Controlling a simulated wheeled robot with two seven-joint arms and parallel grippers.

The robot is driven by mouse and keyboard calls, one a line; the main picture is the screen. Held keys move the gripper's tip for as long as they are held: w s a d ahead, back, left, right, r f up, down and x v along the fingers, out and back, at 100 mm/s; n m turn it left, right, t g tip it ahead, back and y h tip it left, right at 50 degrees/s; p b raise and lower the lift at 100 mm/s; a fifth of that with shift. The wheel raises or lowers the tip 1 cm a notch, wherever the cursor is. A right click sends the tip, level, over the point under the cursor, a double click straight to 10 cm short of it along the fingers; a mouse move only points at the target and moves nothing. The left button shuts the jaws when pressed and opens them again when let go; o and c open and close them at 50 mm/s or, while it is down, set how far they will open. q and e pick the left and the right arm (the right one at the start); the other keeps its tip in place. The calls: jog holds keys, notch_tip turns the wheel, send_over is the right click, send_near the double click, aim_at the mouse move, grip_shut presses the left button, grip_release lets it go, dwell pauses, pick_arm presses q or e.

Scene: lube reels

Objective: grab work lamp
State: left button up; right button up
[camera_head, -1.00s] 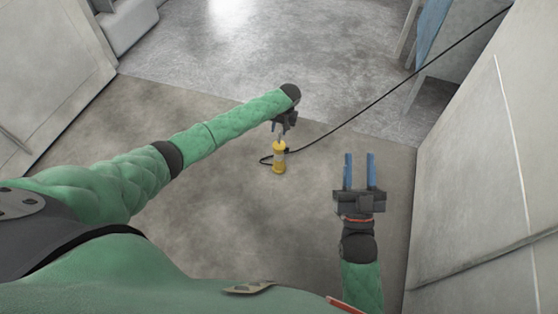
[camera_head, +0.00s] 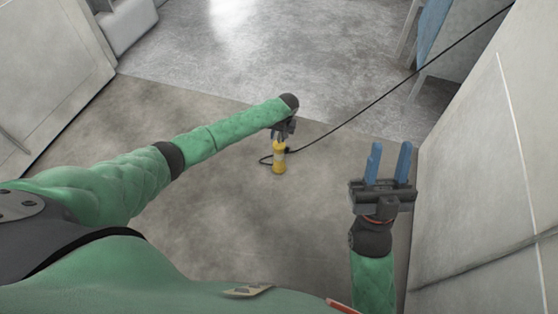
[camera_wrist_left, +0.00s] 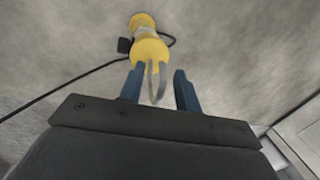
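The work lamp (camera_head: 279,160) is yellow with a pale middle section and a dark cord. It stands on the floor at the centre of the head view. In the left wrist view the lamp (camera_wrist_left: 149,52) has a thin wire hook at its near end. My left gripper (camera_wrist_left: 157,88) is open, with its blue fingers on either side of the hook; I see gaps between the fingers and the hook. In the head view the left gripper (camera_head: 281,136) is right above the lamp. My right gripper (camera_head: 388,162) is open and empty, to the right of the lamp.
A black cable (camera_head: 400,84) runs from the lamp up to the upper right. A pale wall panel (camera_head: 480,180) stands close to the right of my right arm. Another panel (camera_head: 50,75) is at the left. The floor around the lamp is clear.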

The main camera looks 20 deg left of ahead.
pick_arm(q)
grip_shut()
dwell(1.5)
